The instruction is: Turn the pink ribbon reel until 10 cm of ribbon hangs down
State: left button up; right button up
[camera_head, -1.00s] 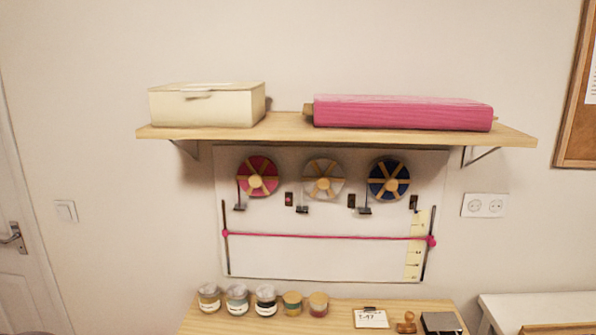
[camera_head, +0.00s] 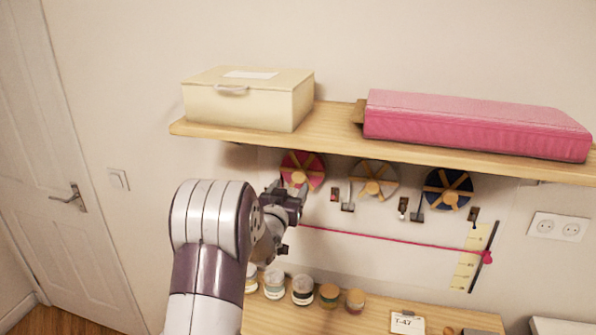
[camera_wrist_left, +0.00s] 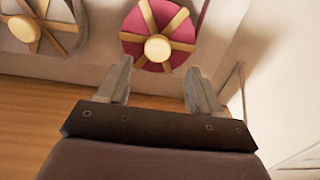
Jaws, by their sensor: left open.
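The pink ribbon reel (camera_head: 303,168), with wooden spokes and a round hub, is the leftmost of three reels under the shelf. It also shows in the left wrist view (camera_wrist_left: 157,47), just beyond my fingertips. My left gripper (camera_head: 287,200) is at the reel's lower left in the head view. In the left wrist view, my left gripper (camera_wrist_left: 157,84) has its fingers apart with nothing between them. Whether a fingertip touches the reel cannot be told. My right gripper is not in view.
A white reel (camera_head: 373,181) and a blue reel (camera_head: 447,189) hang to the right. A yellow scale (camera_head: 466,270) ends the pink cord (camera_head: 400,241). Jars (camera_head: 303,289) stand below.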

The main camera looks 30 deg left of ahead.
aim_at(298, 179)
pick_arm(q)
jog(key=x, duration=0.3)
jog(key=d+p+x, duration=0.1)
jog(key=x, duration=0.1)
jog(key=shift+w+f, duration=0.1)
jog(key=shift+f, duration=0.1)
jog(key=shift+w+a, duration=0.2)
jog(key=shift+w, duration=0.1)
jog(key=shift+s+a+r, duration=0.15)
jog(key=shift+s+a, duration=0.05)
jog(key=shift+s, duration=0.25)
jog(key=shift+w, duration=0.1)
jog(key=shift+w+d, duration=0.1)
jog(key=shift+w, duration=0.1)
jog(key=c, duration=1.1)
jog(key=shift+o, duration=0.2)
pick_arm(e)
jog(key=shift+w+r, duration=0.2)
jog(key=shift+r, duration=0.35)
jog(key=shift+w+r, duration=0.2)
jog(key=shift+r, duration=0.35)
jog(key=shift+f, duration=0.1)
